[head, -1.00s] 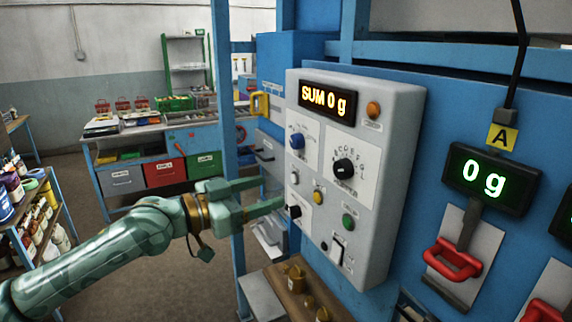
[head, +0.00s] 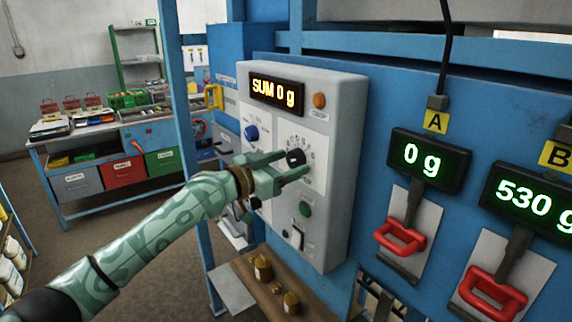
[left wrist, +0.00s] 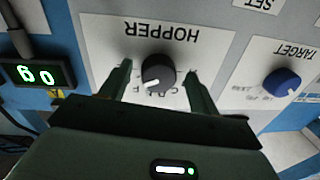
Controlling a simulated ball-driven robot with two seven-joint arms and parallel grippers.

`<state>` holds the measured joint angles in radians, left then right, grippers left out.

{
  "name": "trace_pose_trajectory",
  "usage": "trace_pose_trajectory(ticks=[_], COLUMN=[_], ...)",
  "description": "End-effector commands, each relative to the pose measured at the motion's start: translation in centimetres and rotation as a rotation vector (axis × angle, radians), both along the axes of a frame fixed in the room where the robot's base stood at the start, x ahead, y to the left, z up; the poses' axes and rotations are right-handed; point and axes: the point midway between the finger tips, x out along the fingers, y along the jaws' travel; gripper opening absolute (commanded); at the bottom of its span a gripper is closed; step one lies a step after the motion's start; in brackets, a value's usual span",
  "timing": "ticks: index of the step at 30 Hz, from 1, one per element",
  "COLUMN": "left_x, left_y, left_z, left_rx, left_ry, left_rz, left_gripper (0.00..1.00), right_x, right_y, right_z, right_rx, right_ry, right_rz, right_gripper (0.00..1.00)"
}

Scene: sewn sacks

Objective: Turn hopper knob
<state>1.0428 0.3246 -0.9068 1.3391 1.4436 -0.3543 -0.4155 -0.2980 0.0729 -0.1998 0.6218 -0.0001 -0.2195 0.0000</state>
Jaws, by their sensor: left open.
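The black hopper knob (head: 295,157) is on the white dial plate of the grey control box (head: 335,150). My left gripper (head: 292,164) is open in front of the box, with its fingers on either side of the knob. In the left wrist view the black knob (left wrist: 157,73) with its white mark shows between the two open fingertips (left wrist: 163,70), under the upside-down HOPPER label. I cannot tell whether the fingers touch the knob. My right gripper is not in view.
The blue target knob (head: 251,133) is left of the hopper knob. A SUM display (head: 276,92) reads 0 g. Scale A (head: 427,160) reads 0 g and another display (head: 530,203) reads 530. Brass weights (head: 263,268) stand on a wooden shelf below.

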Motion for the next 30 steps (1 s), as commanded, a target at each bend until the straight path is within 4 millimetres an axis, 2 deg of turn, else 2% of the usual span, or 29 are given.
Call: trace_pose_trajectory(ticks=[6,7,9,12,23,30], left_x=[0.0,0.0,0.0,0.0,0.0,0.0], left_y=[0.0,0.0,0.0,0.0,0.0,0.0], left_z=[0.0,0.0,0.0,0.0,0.0,0.1], left_rx=[0.0,0.0,-0.001,-0.001,-0.025,-0.107], left_ry=[0.0,0.0,0.001,0.001,0.036,0.152], left_rz=[0.0,0.0,0.0,0.0,0.0,0.002], left_gripper=[0.62,0.59,0.39,0.17,0.17,0.17], right_x=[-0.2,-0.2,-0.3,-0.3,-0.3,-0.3], right_y=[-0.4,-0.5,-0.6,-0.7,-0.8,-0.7], right_z=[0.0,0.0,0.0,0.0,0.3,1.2], right_rx=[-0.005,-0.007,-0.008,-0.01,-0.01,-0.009], right_ry=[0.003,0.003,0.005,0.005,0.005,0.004], right_rz=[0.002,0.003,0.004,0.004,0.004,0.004], right_gripper=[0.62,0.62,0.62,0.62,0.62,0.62])
